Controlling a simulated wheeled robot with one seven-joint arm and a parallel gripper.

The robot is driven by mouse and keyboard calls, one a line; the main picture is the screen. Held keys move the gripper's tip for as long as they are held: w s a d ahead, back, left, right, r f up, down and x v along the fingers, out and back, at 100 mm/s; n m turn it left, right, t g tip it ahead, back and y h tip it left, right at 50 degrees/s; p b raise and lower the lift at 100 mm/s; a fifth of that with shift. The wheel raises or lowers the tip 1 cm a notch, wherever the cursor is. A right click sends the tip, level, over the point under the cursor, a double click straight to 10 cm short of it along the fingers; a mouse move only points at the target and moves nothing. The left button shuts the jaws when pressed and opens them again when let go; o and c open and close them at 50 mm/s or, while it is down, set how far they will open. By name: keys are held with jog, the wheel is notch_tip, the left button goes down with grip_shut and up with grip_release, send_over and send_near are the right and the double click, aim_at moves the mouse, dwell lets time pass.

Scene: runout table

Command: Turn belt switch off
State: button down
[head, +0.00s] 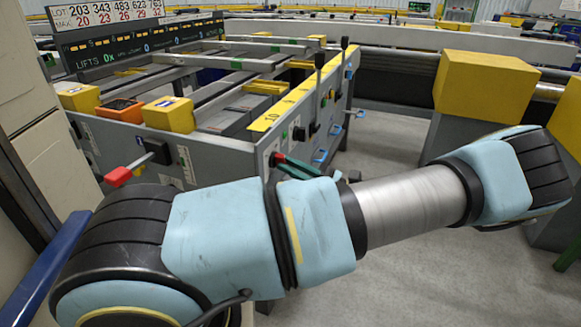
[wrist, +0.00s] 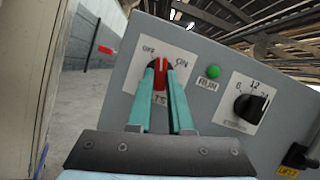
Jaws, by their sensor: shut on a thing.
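The belt switch is a red handle (wrist: 160,78) on a white plate with lettering that looks like OFF at upper left and ON at upper right. The handle stands roughly upright in the wrist view; its exact setting is hard to read behind the fingers. My gripper (wrist: 161,70) has teal fingers, one on each side of the red handle, and is shut on it. In the head view my gripper (head: 282,163) is at the end face of the grey table frame, partly hidden behind my own arm.
A green RUN lamp (wrist: 213,71) and a black rotary knob (wrist: 250,106) sit right of the switch. A red-handled lever (head: 119,176) sticks out from the frame at left. Yellow blocks (head: 484,85) stand at right. Grey floor is open beyond the frame.

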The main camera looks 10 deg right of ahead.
jog(key=n+g, duration=0.2)
jog(key=n, duration=0.2)
jog(key=n+g, duration=0.2)
jog(key=n, duration=0.2)
jog(key=shift+w+d+r, duration=0.1)
jog(key=shift+w+r, duration=0.05)
dwell(0.4)
jog(key=c, duration=0.8)
grip_release()
jog(key=b+v, duration=0.1)
jog(key=v, duration=0.9)
jog(key=shift+d, duration=0.4)
